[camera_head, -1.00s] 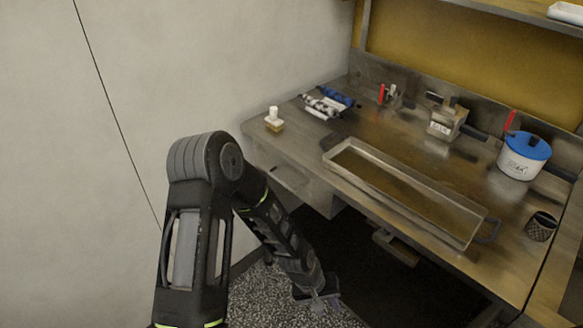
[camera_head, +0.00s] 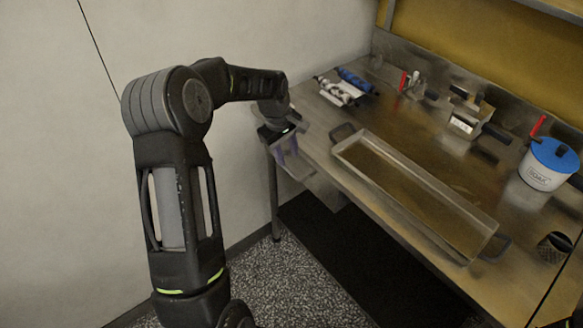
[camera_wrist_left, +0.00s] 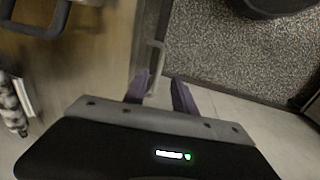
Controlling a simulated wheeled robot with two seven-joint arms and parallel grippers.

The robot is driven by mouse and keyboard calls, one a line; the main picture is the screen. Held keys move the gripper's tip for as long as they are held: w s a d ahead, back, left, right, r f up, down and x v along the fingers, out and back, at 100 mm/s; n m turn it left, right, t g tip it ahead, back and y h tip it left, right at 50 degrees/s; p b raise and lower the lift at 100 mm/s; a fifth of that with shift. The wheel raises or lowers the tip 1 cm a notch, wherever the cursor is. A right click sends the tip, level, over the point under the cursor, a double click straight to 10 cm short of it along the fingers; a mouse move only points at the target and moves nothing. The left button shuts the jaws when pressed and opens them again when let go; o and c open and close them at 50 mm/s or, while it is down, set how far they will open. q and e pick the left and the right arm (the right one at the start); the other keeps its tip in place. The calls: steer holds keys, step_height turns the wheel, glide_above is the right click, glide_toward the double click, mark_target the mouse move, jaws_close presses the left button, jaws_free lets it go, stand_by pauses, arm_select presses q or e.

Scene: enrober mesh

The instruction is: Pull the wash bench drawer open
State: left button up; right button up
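The steel wash bench (camera_head: 300,112) stands at the right in the head view. The drawer (camera_head: 322,188) is under the left end of its top, partly hidden behind my left gripper. I cannot tell whether it is fully shut. My left gripper (camera_head: 287,156) is at the drawer's front, just below the bench edge. In the left wrist view its two purple fingers (camera_wrist_left: 160,86) are apart. A thin pale metal handle (camera_wrist_left: 155,58) reaches down to the gap between the fingertips; contact is not clear. My right gripper is in neither view.
A long shallow tray (camera_head: 440,183) lies on the bench top. Speckled floor (camera_head: 290,268) is open before the bench; a dark mat (camera_head: 340,255) lies beneath.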

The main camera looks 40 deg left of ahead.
mark_target(292, 173)
arm_select(q)
steer(key=f, duration=0.2)
steer(key=w+f+p, duration=0.1)
steer(key=f, duration=0.4)
steer(key=shift+w+d+f, duration=0.1)
steer(key=shift+w+d, duration=0.05)
steer(key=shift+d, duration=0.1)
jaws_close()
stand_by(1.1)
